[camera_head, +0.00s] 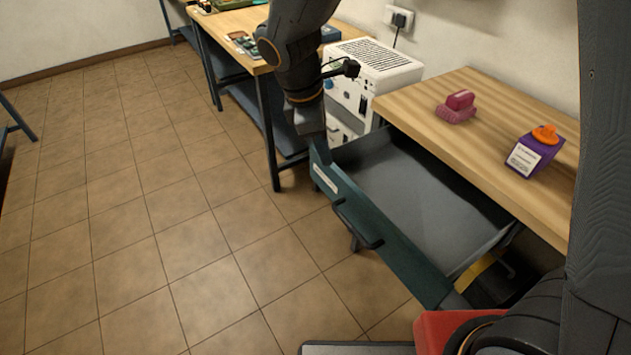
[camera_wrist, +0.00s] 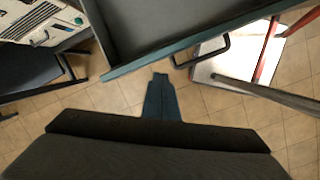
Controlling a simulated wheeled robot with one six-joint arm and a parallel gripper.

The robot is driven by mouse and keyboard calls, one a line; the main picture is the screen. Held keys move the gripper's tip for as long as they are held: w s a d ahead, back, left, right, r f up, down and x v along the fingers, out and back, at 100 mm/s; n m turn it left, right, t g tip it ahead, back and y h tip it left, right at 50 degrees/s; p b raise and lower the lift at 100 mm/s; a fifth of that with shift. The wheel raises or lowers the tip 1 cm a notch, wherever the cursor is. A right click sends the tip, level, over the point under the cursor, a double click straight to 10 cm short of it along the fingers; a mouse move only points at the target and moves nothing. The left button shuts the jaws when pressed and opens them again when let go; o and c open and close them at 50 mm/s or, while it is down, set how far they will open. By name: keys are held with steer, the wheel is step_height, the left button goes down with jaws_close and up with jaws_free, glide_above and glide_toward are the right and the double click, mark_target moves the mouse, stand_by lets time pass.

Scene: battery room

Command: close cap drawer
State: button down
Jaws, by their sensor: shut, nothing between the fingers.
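The drawer under the wooden bench is pulled out, its inside (camera_head: 415,190) grey and empty where visible. Its dark green front (camera_head: 385,240) has a pale label and a dark bar handle (camera_head: 357,226). In the wrist view the drawer front (camera_wrist: 140,62) crosses above my fingers, and the handle (camera_wrist: 203,52) lies to their right. My gripper (camera_head: 314,143) is shut and empty at the far left end of the drawer front. In the wrist view its fingertips (camera_wrist: 160,76) sit close to the front's edge. I cannot tell whether they touch it.
The wooden bench (camera_head: 480,150) above the drawer carries a pink brush-like object (camera_head: 457,107) and a purple box with an orange top (camera_head: 535,151). A white vented unit (camera_head: 372,70) stands behind the drawer's far end. Another workbench (camera_head: 232,25) stands farther back. The tiled floor (camera_head: 150,220) at left is clear.

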steer(key=w+a+f+n+t+h+b, duration=0.1)
steer(key=w+a+f+n+b, duration=0.15)
steer(key=a+n, duration=0.5)
steer(key=shift+m, duration=0.65)
steer(key=shift+w+d+r+p+x, duration=0.2)
steer(key=shift+d+p+x, duration=0.15)
steer(key=shift+x, duration=1.5)
steer(key=shift+w+d+r+p+x, duration=0.15)
steer(key=shift+d+p+x, duration=0.15)
steer(key=shift+x, duration=1.6)
steer(key=shift+w+d+r+p+x, duration=0.1)
steer(key=shift+w+d+p+x, duration=0.2)
steer(key=shift+x, duration=1.55)
steer(key=shift+s, duration=0.1)
